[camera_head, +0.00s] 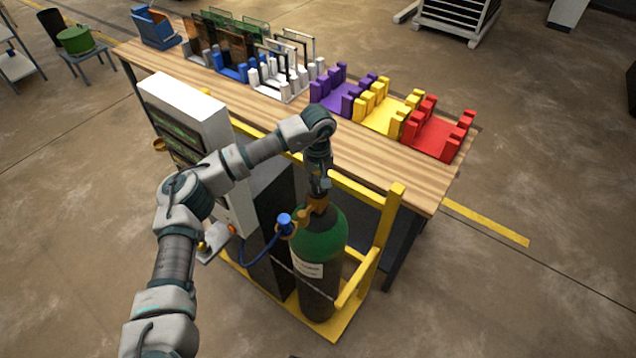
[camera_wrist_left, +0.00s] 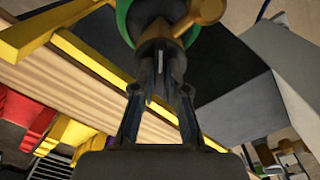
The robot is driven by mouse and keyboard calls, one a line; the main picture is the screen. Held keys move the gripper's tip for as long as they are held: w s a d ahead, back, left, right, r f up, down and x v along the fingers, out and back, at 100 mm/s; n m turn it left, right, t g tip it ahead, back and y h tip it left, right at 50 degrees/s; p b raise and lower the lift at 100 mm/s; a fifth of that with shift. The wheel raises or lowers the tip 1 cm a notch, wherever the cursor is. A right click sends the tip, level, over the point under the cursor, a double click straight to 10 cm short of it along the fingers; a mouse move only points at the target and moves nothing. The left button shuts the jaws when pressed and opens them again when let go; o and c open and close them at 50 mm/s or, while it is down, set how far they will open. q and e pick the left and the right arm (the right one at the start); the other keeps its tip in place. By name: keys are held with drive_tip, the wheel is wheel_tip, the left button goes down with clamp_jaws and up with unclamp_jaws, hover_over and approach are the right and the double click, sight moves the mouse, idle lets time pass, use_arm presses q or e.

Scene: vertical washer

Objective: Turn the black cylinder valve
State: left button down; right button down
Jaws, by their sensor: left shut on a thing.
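The gas cylinder (camera_head: 318,236) has a green shoulder and dark body and stands upright in a yellow frame. A brass fitting (camera_head: 314,206) sits on its top; it also shows at the top of the left wrist view (camera_wrist_left: 205,12). My left gripper (camera_head: 319,189) points down onto the cylinder's top. In the left wrist view its two fingers (camera_wrist_left: 163,68) are closed around the black valve (camera_wrist_left: 158,36), in line with the brass fitting. In the head view the gripper hides the valve. My right gripper is not in view.
A blue regulator part (camera_head: 284,222) with a blue hose sits left of the cylinder, near a white-topped cabinet (camera_head: 190,108). Yellow rails (camera_head: 386,232) surround the cylinder. Behind is a wooden table (camera_head: 440,190) with purple, yellow and red holders (camera_head: 435,138). Open floor lies to the right.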

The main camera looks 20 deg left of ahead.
sight(318, 184)
use_arm(q)
drive_tip(key=shift+w+r, duration=0.1)
drive_tip(key=shift+r, duration=0.1)
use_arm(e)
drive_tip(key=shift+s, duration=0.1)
use_arm(q)
drive_tip(key=c, duration=1.2)
unclamp_jaws()
drive_tip(key=shift+w+a+f, duration=0.1)
drive_tip(key=shift+w+f, duration=0.05)
drive_tip(key=shift+f, duration=0.05)
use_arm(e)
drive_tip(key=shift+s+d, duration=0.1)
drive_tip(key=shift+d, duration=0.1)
use_arm(q)
drive_tip(key=shift+r, duration=0.1)
wheel_tip(318, 184, up, 12)
drive_tip(key=shift+f, duration=0.25)
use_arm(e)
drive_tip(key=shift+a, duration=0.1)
